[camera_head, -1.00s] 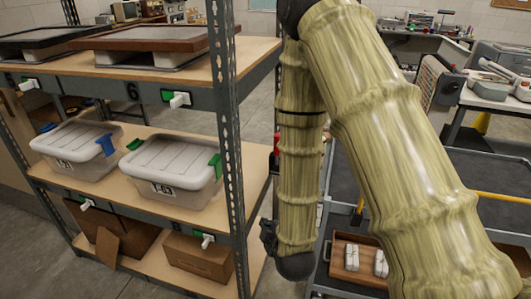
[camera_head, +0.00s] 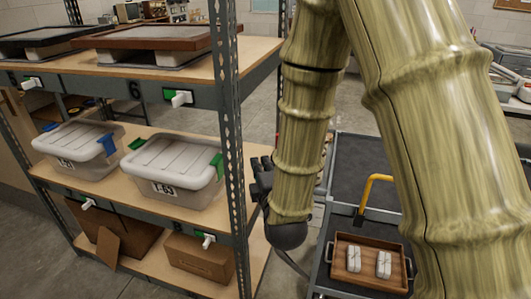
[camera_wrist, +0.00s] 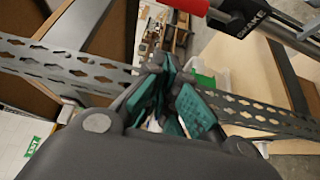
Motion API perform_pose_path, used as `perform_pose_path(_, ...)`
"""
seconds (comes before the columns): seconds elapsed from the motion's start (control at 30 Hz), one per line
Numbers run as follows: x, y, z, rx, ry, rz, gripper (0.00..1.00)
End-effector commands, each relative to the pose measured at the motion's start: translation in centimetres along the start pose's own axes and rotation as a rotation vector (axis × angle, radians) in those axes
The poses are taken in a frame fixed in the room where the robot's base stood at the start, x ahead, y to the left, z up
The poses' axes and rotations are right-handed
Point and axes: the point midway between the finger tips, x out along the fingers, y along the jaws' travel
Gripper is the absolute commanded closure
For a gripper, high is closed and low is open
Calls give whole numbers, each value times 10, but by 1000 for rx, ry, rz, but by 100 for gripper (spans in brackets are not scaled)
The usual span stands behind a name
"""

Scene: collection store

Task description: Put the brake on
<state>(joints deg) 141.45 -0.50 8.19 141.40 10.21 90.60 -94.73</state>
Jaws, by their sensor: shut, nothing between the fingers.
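A red grip (camera_wrist: 188,5) with a black lettered label (camera_wrist: 240,16) beside it shows at the top of the wrist view. The label's letters appear to end in "AKE". My gripper (camera_wrist: 176,100) has its teal finger pads close together and holds nothing. The red grip lies beyond and above the fingertips in that picture, apart from them. In the head view my gripper (camera_head: 262,180) is a dark shape beside the shelf post, mostly hidden behind my forearm. The brake is not clearly visible there.
A perforated shelf post (camera_head: 228,120) stands close left of my gripper. The shelves hold lidded bins (camera_head: 172,168), framed pieces and cardboard boxes (camera_head: 198,256). A wooden tray (camera_head: 345,283) with two white objects sits on the cart near a yellow handle (camera_head: 376,184).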

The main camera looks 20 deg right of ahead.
Motion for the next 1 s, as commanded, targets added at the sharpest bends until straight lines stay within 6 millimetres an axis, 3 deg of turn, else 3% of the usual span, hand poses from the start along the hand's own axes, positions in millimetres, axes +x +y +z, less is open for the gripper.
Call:
perform_pose_path(0.67, 96, 2, 1, 2, -2, -1, 100)
perform_pose_path(1.0, 88, 1, 27, 2, -2, -2, 100)
